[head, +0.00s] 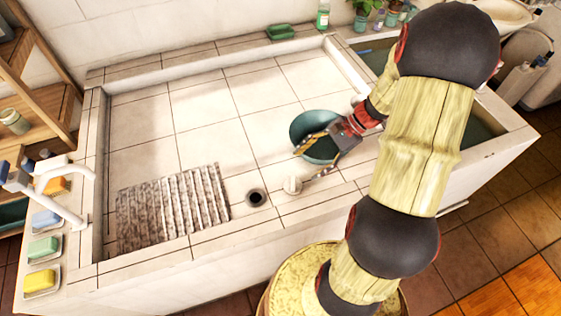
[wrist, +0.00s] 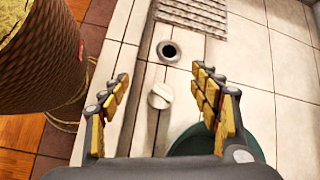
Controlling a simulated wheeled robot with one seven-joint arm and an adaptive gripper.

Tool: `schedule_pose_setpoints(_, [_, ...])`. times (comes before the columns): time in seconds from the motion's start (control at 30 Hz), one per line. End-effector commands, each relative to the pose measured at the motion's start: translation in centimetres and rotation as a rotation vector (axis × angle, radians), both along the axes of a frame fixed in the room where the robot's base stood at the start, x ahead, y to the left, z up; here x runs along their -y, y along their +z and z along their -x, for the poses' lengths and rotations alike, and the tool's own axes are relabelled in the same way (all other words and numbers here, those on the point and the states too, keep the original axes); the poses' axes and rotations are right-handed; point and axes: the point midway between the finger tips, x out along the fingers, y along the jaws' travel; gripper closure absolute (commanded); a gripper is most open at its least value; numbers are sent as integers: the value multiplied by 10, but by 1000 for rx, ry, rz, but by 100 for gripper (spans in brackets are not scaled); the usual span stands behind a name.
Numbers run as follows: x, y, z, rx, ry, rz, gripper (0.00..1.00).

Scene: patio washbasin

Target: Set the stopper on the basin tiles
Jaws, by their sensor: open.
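The stopper (head: 292,185) is a small, round, whitish plug on the basin tiles (head: 255,120), near the front wall and just right of the dark drain hole (head: 256,197). In the wrist view the stopper (wrist: 160,95) shows between the two fingers, below the drain hole (wrist: 169,51). My gripper (head: 302,167) is open, with its fingertips close to the stopper. The wrist view shows my gripper (wrist: 160,76) with its fingers wide apart and a clear gap on each side of the stopper. I cannot tell the exact height of the fingertips above the tiles.
A teal bowl (head: 318,122) stands in the basin behind and partly under my gripper. A ribbed grey board (head: 172,208) lies left of the drain. A white faucet (head: 55,190) and soap dishes line the left rim. The tiles in the basin's middle and back are clear.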

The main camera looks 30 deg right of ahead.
Motion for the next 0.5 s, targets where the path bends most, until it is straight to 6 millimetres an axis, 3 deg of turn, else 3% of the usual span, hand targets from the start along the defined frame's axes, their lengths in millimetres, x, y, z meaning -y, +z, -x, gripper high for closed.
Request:
schedule_pose_setpoints(0.1, [-27, 34, -1, 56, 165, 128, 37])
schedule_pose_setpoints(0.5, [-103, 127, 23, 291, 675, 538, 37])
